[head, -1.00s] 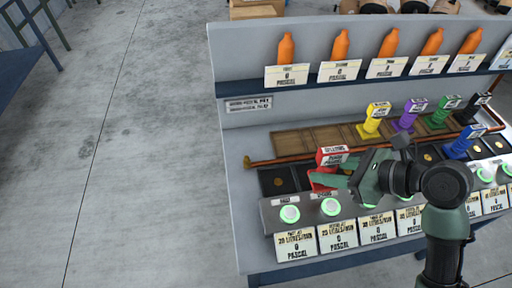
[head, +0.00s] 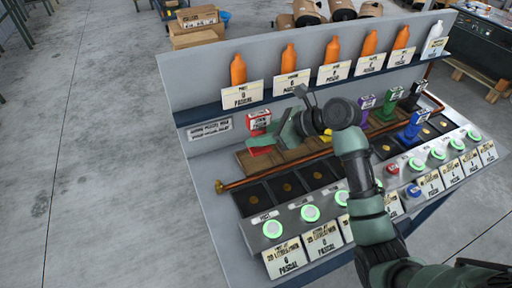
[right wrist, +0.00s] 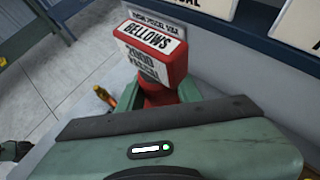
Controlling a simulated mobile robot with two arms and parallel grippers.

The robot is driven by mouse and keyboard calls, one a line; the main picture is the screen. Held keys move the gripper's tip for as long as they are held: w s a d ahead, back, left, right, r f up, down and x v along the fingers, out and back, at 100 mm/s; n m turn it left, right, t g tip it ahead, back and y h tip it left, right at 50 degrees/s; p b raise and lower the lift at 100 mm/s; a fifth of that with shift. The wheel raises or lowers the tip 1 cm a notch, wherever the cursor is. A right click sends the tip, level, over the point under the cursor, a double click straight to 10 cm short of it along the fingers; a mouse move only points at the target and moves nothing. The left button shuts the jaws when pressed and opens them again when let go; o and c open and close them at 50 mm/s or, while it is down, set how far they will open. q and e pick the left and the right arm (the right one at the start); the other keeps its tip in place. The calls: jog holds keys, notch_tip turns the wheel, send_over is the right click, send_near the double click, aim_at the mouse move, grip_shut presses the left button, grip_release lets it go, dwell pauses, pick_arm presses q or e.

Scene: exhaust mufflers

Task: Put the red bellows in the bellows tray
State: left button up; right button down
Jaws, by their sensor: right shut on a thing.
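The red bellows (head: 259,121) is held upright by my right gripper (head: 264,143) at the left end of the brown wooden bellows tray (head: 292,154). I cannot tell whether its base touches the tray. In the right wrist view the red bellows (right wrist: 152,55) shows its label "BELLOWS", with the green gripper fingers (right wrist: 195,108) around its lower part. A purple bellows (head: 364,104), a green bellows (head: 386,106) and a black bellows (head: 411,97) stand to the right. My right arm hides part of the tray.
A blue bellows (head: 415,125) stands in the row of dark square pads (head: 286,188). A copper pipe (head: 262,180) runs between tray and pads. Green-lit buttons (head: 310,213) line the front. Orange bottles (head: 288,58) stand on the shelf behind.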

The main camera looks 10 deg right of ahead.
jog(key=shift+w+a+r, duration=0.1)
jog(key=shift+w+a, duration=0.05)
jog(key=shift+w, duration=0.8)
jog(key=shift+s+f, duration=0.15)
jog(key=shift+f, duration=0.65)
notch_tip(320, 180, down, 5)
jog(key=shift+s, duration=0.1)
jog(key=shift+w+f, duration=0.25)
jog(key=c, duration=0.9)
grip_release()
jog(key=shift+f, duration=0.15)
jog(key=shift+c, duration=0.2)
